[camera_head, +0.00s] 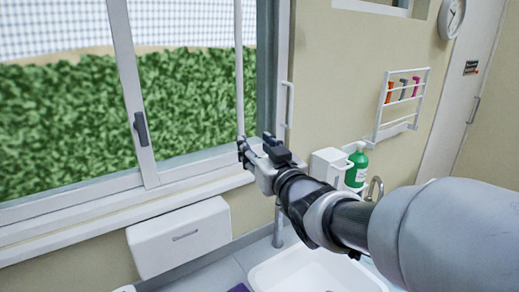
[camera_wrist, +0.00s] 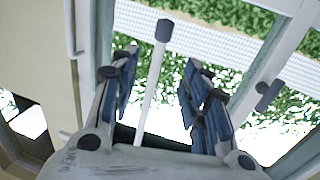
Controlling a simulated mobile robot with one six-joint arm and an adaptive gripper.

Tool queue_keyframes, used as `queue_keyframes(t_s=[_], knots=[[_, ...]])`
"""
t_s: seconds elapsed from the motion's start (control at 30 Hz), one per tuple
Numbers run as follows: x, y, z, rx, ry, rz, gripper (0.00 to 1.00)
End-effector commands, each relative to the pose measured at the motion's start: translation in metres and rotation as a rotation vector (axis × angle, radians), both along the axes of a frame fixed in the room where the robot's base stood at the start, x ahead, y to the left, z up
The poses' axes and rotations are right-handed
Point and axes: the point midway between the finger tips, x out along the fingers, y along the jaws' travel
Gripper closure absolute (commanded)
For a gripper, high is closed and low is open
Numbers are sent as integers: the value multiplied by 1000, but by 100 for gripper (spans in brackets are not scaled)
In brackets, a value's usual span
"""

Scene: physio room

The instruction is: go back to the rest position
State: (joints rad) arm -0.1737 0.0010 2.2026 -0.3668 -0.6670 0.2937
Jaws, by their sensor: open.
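My gripper (camera_head: 246,150) is at the end of my outstretched arm, in front of the window's right part in the head view. In the wrist view its two fingers (camera_wrist: 159,62) are spread apart, with no object clasped. A thin white rod (camera_head: 239,70) hangs upright before the window, its lower end close to the gripper. In the wrist view the rod (camera_wrist: 152,85), with a dark grey end, shows between the fingers. I cannot tell whether it touches them.
The window (camera_head: 150,165) has a dark handle (camera_head: 141,129). A white box (camera_head: 180,238) is on the wall below. A sink (camera_head: 315,270), a green bottle (camera_head: 356,165) and a wall rack (camera_head: 401,103) are near my arm. A door (camera_head: 462,110) is at the right.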

Motion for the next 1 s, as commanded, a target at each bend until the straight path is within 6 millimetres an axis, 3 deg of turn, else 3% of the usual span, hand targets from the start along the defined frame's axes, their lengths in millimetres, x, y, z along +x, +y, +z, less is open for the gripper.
queue_keyframes(t_s=[0.47, 0.57, 0.63, 0.77, 0.9, 1.0], knots=[[-8, -6, -1, -4, 8, -8, 58], [-15, -21, -6, -29, 56, -54, 58], [-27, -42, -16, -60, 128, -113, 58], [-72, -91, -46, -128, 329, -242, 58], [-146, -132, -89, -182, 590, -342, 58], [-206, -149, -119, -204, 774, -376, 58]])
